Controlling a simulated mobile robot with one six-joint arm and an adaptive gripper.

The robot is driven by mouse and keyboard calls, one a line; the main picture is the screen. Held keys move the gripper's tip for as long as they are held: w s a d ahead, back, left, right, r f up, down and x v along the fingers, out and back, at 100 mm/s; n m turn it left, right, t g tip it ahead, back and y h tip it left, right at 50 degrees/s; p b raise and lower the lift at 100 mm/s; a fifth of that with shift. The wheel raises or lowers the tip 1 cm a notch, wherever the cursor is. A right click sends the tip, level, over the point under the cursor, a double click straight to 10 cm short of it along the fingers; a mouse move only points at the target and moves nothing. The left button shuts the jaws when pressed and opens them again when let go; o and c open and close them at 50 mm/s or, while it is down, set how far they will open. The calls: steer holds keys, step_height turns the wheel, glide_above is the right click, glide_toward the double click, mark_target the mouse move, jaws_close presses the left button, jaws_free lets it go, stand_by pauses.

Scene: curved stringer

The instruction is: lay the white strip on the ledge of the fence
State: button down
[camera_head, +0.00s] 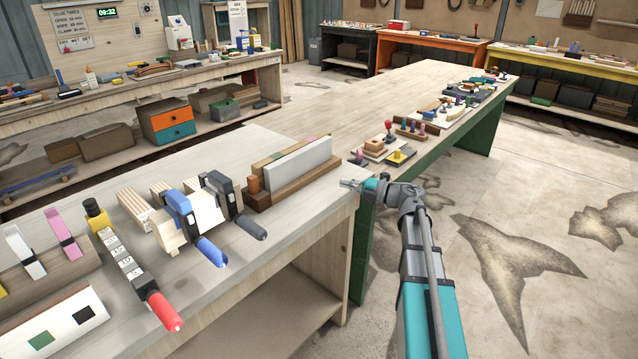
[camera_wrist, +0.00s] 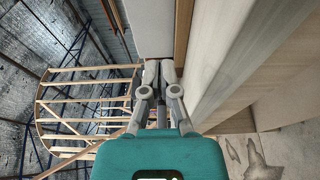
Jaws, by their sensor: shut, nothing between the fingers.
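A long white strip (camera_head: 297,163) stands on edge along a wooden fence (camera_head: 300,186) on the near bench. My gripper (camera_head: 347,183) is shut and empty, just right of the fence's right end, by the bench corner. Its fingertips (camera_wrist: 158,64) are together in the wrist view, close to the white surface.
Two clamps, one with a blue handle (camera_head: 212,252), lie left of the fence. A pale bench (camera_head: 395,95) with stamps and small blocks extends behind. Open floor (camera_head: 540,230) lies right.

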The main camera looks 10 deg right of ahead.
mark_target(266, 182)
steer(key=w+d+r+m+t+h+p, duration=0.2)
steer(key=w+r+m+t+h+p, duration=0.5)
steer(key=w+r+m+h+p, duration=1.3)
steer(key=s+a+f+m+g+y+p, duration=0.1)
steer(key=s+a+f+m+g+p, duration=0.1)
steer(key=s+a+f+m+g, duration=0.1)
steer(key=s+a+f+m+g+y+p, duration=0.1)
steer(key=s+a+f+m+g+p, duration=0.1)
steer(key=s+a+f+m+g, duration=0.1)
steer(key=s+a+f+m+g+y+p, duration=0.1)
steer(key=s+a+f+m+g+p, duration=0.1)
steer(key=a+m+g, duration=0.3)
steer(key=shift+s+a+f+m, duration=0.3)
steer(key=shift+a+m, duration=0.25)
steer(key=shift+m, duration=0.25)
steer(key=shift+s+a+f+m, duration=0.3)
steer(key=shift+a+m, duration=0.25)
steer(key=shift+m, duration=0.25)
steer(key=s+a+r+m+g+y+p, duration=0.1)
steer(key=s+a+g+y+p, duration=0.1)
steer(key=s+a+g+p, duration=0.3)
steer(key=s+a+g, duration=0.1)
steer(key=s+a, duration=0.3)
steer(key=a, duration=0.2)
steer(key=shift+s+a+r+m+g+y, duration=0.15)
steer(key=shift+a+r+m+g+y, duration=0.15)
steer(key=shift+r+g, duration=0.1)
steer(key=shift+d+f, duration=0.1)
steer(key=shift+f, duration=0.1)
